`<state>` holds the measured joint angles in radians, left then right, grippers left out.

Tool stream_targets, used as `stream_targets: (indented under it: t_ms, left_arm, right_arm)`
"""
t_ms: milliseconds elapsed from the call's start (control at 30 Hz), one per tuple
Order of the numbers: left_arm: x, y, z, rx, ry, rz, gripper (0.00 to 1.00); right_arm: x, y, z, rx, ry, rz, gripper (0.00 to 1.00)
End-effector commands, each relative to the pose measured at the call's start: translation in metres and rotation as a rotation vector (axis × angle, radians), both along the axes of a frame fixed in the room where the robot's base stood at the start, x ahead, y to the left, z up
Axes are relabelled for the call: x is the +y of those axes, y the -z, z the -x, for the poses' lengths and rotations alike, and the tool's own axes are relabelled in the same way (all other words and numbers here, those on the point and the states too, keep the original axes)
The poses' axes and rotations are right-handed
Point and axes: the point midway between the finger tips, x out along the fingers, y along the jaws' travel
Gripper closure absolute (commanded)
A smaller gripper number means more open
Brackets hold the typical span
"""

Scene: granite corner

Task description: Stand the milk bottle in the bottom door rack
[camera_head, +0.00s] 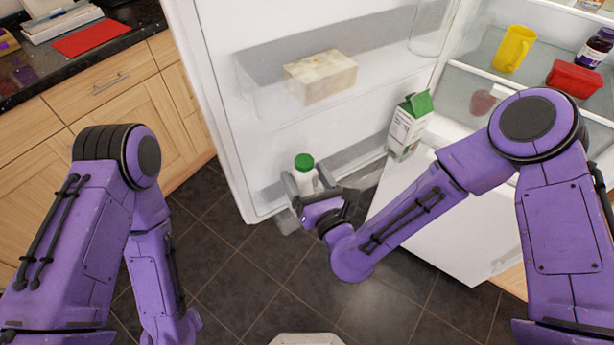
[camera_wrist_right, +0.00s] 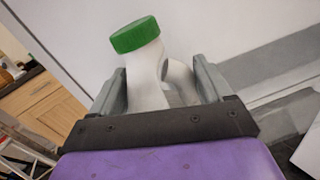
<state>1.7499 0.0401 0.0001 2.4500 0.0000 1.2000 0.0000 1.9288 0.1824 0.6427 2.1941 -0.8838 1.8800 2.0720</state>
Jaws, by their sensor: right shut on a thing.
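The milk bottle is white with a green cap (camera_head: 304,161) and shows at the lower left of the open fridge door. My right gripper (camera_head: 306,184) is shut on it. In the right wrist view the milk bottle (camera_wrist_right: 148,88) stands between the two grey fingers, slightly tilted in the picture, with its handle toward the right finger. The bottom door rack (camera_head: 362,156) runs along the foot of the door. The bottle is at the rack's left end; its base is hidden by my gripper, so I cannot tell whether it rests in the rack. My left gripper is out of view.
A green-topped carton (camera_head: 408,126) stands at the rack's right end, with room between it and the bottle. An upper door rack holds a pale block (camera_head: 320,76). Fridge shelves hold a yellow mug (camera_head: 514,48), a red container (camera_head: 574,79) and a jar (camera_head: 595,47).

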Motion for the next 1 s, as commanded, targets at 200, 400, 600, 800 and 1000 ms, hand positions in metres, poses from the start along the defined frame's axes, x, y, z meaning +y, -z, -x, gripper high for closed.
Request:
stream_targets:
  t_ms: [200,400,600,800,1000]
  left_arm:
    - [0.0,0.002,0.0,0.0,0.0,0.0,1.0]
    - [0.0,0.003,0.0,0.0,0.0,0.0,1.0]
    - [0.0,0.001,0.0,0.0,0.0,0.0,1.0]
    - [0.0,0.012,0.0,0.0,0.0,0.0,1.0]
    - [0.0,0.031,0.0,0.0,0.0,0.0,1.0]
  right_arm:
    - [0.0,0.0,-0.001,-0.003,0.001,-0.003,1.0]
    - [0.0,0.002,0.0,-0.001,0.001,0.0,0.0]
    - [0.0,0.0,0.0,-0.001,0.0,0.0,0.0]
    - [-0.012,0.004,0.026,0.003,0.0,-0.002,0.0]
    - [-0.036,0.006,0.078,0.003,0.0,-0.002,0.0]
